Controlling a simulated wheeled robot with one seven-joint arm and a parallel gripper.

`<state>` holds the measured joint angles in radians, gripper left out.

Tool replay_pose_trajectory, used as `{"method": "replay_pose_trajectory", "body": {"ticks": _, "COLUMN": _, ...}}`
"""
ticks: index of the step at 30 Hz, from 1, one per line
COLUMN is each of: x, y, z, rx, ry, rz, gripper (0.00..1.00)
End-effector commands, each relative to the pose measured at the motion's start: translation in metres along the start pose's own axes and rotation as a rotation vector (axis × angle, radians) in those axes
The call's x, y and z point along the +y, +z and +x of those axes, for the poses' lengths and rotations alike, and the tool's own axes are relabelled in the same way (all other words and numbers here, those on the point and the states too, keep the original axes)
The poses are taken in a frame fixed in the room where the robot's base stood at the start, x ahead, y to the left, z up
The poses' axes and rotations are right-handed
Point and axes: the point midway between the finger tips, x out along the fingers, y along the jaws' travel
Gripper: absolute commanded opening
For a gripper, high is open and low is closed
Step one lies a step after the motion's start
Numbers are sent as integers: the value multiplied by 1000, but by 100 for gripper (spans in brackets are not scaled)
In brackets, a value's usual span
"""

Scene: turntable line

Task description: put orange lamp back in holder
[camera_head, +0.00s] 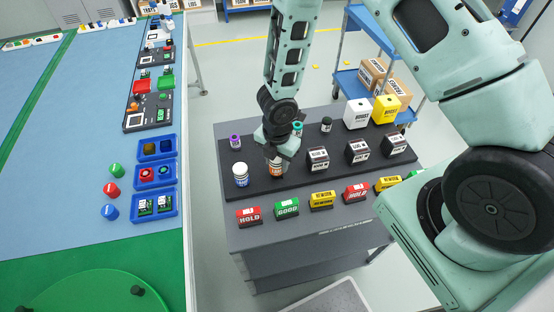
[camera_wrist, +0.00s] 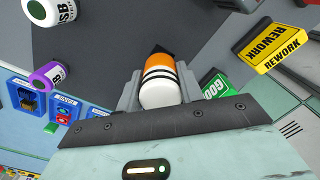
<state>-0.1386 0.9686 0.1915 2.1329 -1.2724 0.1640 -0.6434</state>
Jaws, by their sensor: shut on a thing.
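The orange lamp (camera_head: 275,170) is a short cylinder, orange with a white end and dark stripes. In the wrist view it (camera_wrist: 161,81) sits between both fingers, which are shut on it, with its white end toward the camera. My gripper (camera_head: 277,158) is over the dark board (camera_head: 262,186) on the grey table, between the blue-and-white cylinder (camera_head: 240,175) and a black box (camera_head: 317,158). Whether the lamp touches the board is hard to tell. I cannot make out which spot is its holder.
A purple cylinder (camera_head: 235,141) and a teal one (camera_head: 297,128) stand close by. HOLD (camera_head: 249,217), GOOD (camera_head: 286,208) and REWORK (camera_head: 321,200) blocks line the table's front. White (camera_head: 357,113) and yellow (camera_head: 385,108) boxes stand at the back right.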

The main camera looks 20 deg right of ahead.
Motion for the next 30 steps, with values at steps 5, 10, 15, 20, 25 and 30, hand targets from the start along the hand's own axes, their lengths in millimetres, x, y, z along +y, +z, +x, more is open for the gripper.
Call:
{"method": "replay_pose_trajectory", "body": {"ticks": 5, "x": 0, "y": 0, "z": 4, "rx": 0, "ry": 0, "rz": 0, "gripper": 6}}
{"method": "replay_pose_trajectory", "body": {"ticks": 10, "x": 0, "y": 0, "z": 8, "rx": 0, "ry": 1, "rz": 0, "gripper": 6}}
{"method": "replay_pose_trajectory", "body": {"ticks": 15, "x": 0, "y": 0, "z": 11, "rx": 0, "ry": 1, "rz": 0, "gripper": 6}}
{"method": "replay_pose_trajectory", "body": {"ticks": 20, "x": 0, "y": 0, "z": 14, "rx": 0, "ry": 1, "rz": 0, "gripper": 6}}
{"method": "replay_pose_trajectory", "body": {"ticks": 25, "x": 0, "y": 0, "z": 17, "rx": 0, "ry": 1, "rz": 0, "gripper": 6}}
{"method": "replay_pose_trajectory", "body": {"ticks": 30, "x": 0, "y": 0, "z": 20, "rx": 0, "ry": 0, "rz": 0, "gripper": 6}}
